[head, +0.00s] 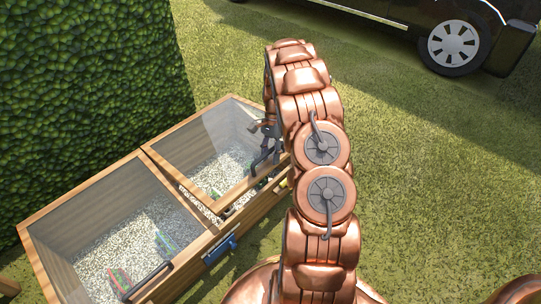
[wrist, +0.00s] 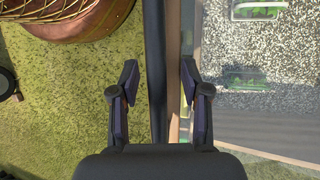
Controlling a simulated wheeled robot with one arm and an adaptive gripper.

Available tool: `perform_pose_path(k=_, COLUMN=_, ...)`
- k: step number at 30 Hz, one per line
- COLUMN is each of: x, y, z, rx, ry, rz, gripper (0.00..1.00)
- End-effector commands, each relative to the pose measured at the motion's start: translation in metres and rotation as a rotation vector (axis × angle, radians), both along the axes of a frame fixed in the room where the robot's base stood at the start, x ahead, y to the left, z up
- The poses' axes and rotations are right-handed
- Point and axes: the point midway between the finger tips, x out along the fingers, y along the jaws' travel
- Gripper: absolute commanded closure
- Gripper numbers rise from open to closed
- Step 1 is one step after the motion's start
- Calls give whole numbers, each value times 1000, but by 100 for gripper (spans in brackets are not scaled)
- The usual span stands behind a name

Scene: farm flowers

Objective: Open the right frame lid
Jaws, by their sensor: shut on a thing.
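A wooden cold frame with two glazed lids stands at left in the head view. The right frame lid (head: 205,160) has its front rail a little above the box front, with a narrow dark gap beneath. My gripper (head: 265,148) is at that lid's front edge, partly hidden by my copper arm. The wooden rail (wrist: 173,60) runs beside the bar. The exact contact is hard to see.
The left frame lid (head: 110,210) lies closed, with a black handle (head: 148,281). A blue object (head: 220,250) is on the box front. A hedge (head: 90,80) stands behind. A dark vehicle (head: 460,40) is at upper right. Grass to the right is clear.

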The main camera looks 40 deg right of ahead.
Motion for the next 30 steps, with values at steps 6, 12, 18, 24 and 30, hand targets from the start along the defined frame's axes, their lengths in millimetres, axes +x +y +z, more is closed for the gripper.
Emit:
perform_pose_path(k=6, x=5, y=-5, z=12, rx=-2, ry=-3, rz=-1, gripper=59)
perform_pose_path(k=12, x=9, y=-9, z=22, rx=-3, ry=-1, rz=0, gripper=59)
perform_pose_path(k=18, x=13, y=-12, z=31, rx=-2, ry=0, rz=0, gripper=59)
perform_pose_path(k=24, x=17, y=-16, z=41, rx=-3, ry=-3, rz=0, gripper=59)
perform_pose_path(k=30, x=21, y=-21, z=52, rx=-3, ry=-3, rz=0, gripper=59)
